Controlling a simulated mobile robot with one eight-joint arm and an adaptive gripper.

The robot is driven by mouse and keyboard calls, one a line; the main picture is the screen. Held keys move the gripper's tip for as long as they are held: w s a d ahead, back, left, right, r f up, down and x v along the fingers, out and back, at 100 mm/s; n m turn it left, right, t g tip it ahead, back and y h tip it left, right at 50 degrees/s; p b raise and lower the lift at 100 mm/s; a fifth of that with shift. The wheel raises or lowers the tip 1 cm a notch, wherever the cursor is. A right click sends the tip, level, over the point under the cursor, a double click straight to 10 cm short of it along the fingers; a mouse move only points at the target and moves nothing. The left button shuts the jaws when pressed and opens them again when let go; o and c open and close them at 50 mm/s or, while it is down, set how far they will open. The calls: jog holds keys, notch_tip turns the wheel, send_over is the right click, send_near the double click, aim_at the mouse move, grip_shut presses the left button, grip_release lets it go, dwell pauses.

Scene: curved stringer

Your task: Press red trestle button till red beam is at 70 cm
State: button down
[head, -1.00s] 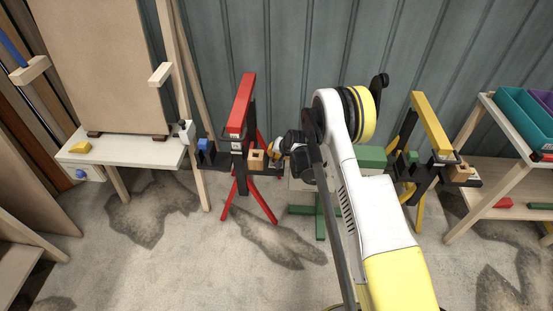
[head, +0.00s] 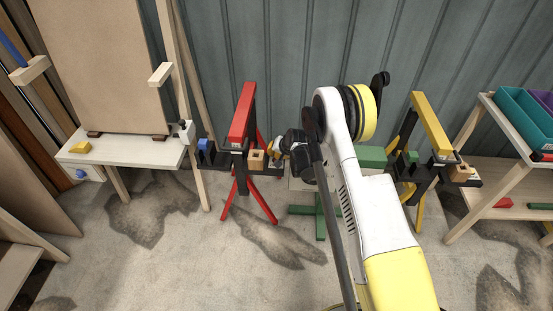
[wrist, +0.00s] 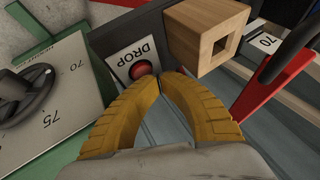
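The red trestle stands left of my arm, its red beam (head: 241,113) on splayed red legs. My gripper (head: 273,154) is at its right side, beside a wooden block (head: 257,160). In the wrist view, the yellow fingers (wrist: 162,77) are shut with their tips together and nothing between them. The tips are at the red button (wrist: 141,69) under a "DROP" label (wrist: 133,57), and one finger partly covers the button. Contact looks likely, but its depth is unclear. A plate marked "70" (wrist: 267,43) shows at the right; the beam's exact height cannot be read.
A green trestle panel (wrist: 55,95) with a black handwheel (wrist: 27,92) is close to the left of the fingers. The wooden block (wrist: 205,35) is close on their right. A yellow trestle (head: 432,125) and shelf (head: 488,160) stand right; a white bench (head: 125,150) stands left.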

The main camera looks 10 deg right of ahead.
jog(key=shift+r+p, duration=1.05)
jog(key=shift+r, duration=1.95)
jog(key=shift+r, duration=0.1)
jog(key=s+r+n, duration=0.1)
jog(key=s+r, duration=0.4)
jog(key=r, duration=0.5)
jog(key=s+r+n+h, duration=0.1)
jog(key=s+r, duration=0.4)
jog(key=r, duration=0.4)
jog(key=s+r, duration=0.4)
jog(key=r, duration=0.6)
jog(key=s+r+n, duration=0.1)
jog(key=s+r, duration=0.1)
jog(key=s, duration=1.2)
jog(key=s+r+n+h, duration=0.1)
jog(key=s+r+n, duration=0.1)
jog(key=s, duration=1.3)
jog(key=shift+d, duration=0.35)
